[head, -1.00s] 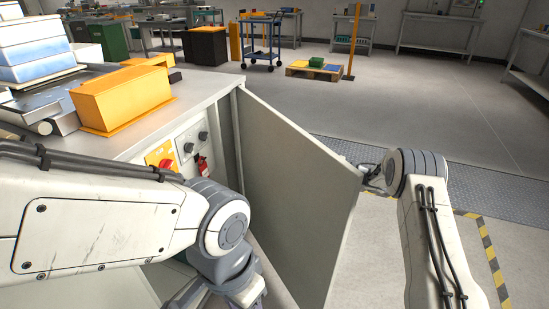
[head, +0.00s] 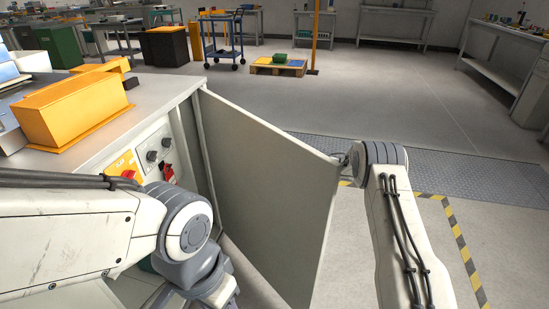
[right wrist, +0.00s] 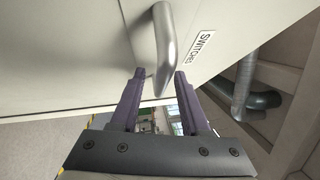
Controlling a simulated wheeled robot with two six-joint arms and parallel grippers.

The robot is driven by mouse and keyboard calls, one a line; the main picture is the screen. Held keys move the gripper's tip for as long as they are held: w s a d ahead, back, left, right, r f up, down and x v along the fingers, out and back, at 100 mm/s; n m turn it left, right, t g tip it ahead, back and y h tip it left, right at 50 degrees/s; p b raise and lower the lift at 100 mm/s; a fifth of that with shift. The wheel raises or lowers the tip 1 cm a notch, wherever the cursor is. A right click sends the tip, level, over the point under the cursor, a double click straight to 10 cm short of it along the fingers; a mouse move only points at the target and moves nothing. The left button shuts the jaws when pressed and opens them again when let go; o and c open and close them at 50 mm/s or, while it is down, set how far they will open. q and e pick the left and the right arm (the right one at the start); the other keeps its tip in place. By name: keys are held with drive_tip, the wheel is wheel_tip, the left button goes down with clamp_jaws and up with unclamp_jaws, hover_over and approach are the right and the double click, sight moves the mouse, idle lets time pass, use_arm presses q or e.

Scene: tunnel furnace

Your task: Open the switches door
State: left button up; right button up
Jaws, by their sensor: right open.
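The switches door (head: 265,190) is a pale grey panel standing swung out from the cabinet, showing its inner face in the head view. In the right wrist view its outer face (right wrist: 75,50) carries a SWITCHES label (right wrist: 203,44) and a bent metal handle (right wrist: 166,45). My right gripper (right wrist: 160,76) is open, with its purple fingers on either side of the handle's end; I cannot tell whether they touch it. In the head view the door hides that gripper. My left arm crosses in front of the cabinet; its gripper (head: 224,299) is cut off at the bottom edge.
The cabinet's panel of knobs and red and yellow switches (head: 125,166) shows behind my left arm. An orange box (head: 70,108) stands on the cabinet top. Open floor (head: 400,100) lies beyond the door, with a blue cart (head: 222,38) and a pallet (head: 278,68) farther back.

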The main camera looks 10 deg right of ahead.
drive_tip(key=shift+d, duration=0.15)
drive_tip(key=v, duration=1)
drive_tip(key=shift+p, duration=0.4)
drive_tip(key=shift+s+d, duration=0.1)
